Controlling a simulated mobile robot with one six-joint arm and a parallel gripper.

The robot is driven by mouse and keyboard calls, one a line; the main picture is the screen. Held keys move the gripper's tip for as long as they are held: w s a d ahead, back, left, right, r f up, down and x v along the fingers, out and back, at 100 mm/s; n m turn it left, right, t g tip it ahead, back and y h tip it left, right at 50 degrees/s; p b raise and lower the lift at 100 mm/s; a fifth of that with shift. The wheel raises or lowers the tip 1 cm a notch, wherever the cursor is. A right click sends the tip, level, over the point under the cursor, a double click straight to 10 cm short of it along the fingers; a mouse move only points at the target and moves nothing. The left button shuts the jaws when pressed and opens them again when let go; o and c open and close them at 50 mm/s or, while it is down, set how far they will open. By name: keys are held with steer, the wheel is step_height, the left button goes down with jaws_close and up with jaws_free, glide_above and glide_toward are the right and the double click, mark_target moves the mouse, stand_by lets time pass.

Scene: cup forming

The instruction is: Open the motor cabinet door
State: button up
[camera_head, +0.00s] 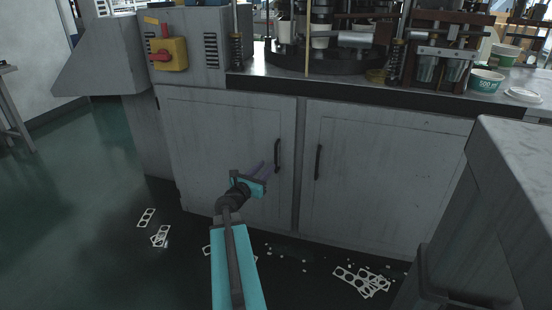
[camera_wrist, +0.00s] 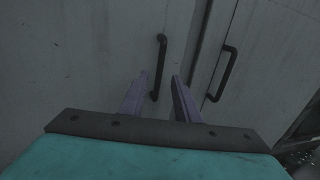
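The motor cabinet has two grey doors, both shut. The left door (camera_head: 222,150) has a dark vertical handle (camera_head: 277,156) near its right edge. The right door (camera_head: 385,180) has a similar handle (camera_head: 318,162) near its left edge. My gripper (camera_head: 268,170) is in front of the left door, just left of its handle. In the wrist view my gripper (camera_wrist: 158,83) has its two purple fingers apart with nothing held. The left door's handle (camera_wrist: 161,60) shows beyond the gap between the fingers; contact is not visible. The right door's handle (camera_wrist: 226,70) is to the right.
A yellow box with a red switch (camera_head: 166,52) sits above the left door. Machine parts and cups (camera_head: 487,80) stand on the top. Punched white scraps (camera_head: 362,281) lie on the dark floor. A grey housing (camera_head: 500,200) stands at right; open floor (camera_head: 70,200) is at left.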

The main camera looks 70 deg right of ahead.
steer(key=b, duration=0.1)
glide_above(276, 170)
steer(key=shift+w+d, duration=0.15)
steer(key=shift+d, duration=0.25)
stand_by(0.4)
